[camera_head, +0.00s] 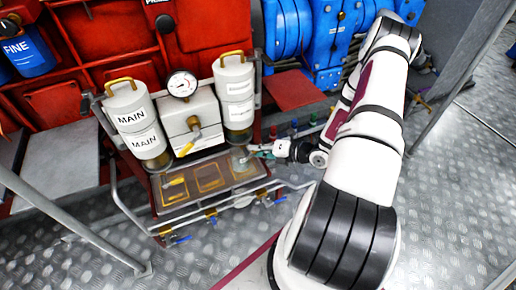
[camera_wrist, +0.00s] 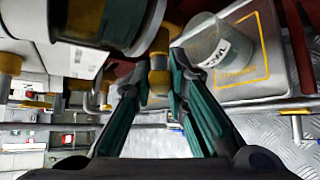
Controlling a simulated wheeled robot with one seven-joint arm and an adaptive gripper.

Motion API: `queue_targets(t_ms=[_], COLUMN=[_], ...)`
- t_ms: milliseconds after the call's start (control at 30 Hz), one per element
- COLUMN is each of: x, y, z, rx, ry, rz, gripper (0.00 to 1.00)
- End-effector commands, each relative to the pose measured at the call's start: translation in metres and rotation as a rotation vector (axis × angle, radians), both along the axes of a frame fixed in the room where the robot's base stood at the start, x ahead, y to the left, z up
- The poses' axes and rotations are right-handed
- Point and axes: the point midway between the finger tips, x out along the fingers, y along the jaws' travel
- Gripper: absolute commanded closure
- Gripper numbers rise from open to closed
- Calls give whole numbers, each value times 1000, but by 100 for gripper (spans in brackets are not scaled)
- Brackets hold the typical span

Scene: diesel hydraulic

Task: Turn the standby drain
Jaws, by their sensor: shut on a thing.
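The right white canister (camera_head: 235,92) has a brass handle on top and a label too small to read. The left canister (camera_head: 137,118) reads MAIN. My gripper (camera_head: 258,152) reaches in from the right, just below the right canister. In the wrist view, the fingers of my gripper (camera_wrist: 166,72) close around a brass drain fitting (camera_wrist: 159,76) beneath a dark-rimmed canister (camera_wrist: 105,22). The fingertips partly hide the fitting. A translucent labelled cup (camera_wrist: 222,52) stands beside the fingers on a tray, and also shows in the head view (camera_head: 240,160).
The drip tray (camera_head: 157,200) has yellow-outlined squares. Metal rails and small blue-handled valves (camera_head: 180,240) run along its front. A white box with a pressure gauge (camera_head: 182,84) stands between the canisters. Red and blue machinery (camera_head: 340,35) stands behind; open metal floor lies in front.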

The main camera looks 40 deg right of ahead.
Motion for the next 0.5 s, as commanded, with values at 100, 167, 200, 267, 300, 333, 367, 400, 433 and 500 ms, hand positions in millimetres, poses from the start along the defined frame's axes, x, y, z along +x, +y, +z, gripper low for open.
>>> queue_targets(t_ms=[100,167,200,267,300,333,367,400,433,500], x=[0,0,0,0,0,0,0,0,0,0], y=[0,0,0,0,0,0,0,0,0,0], z=[0,0,0,0,0,0,0,0,0,0], rx=[-1,-1,0,1,1,1,1,1,1,1], ry=[1,1,0,0,0,0,0,0,0,0], rz=[0,0,0,0,0,0,0,0,0,0], gripper=[100,100,100,84,74,68,65,65,65,65])
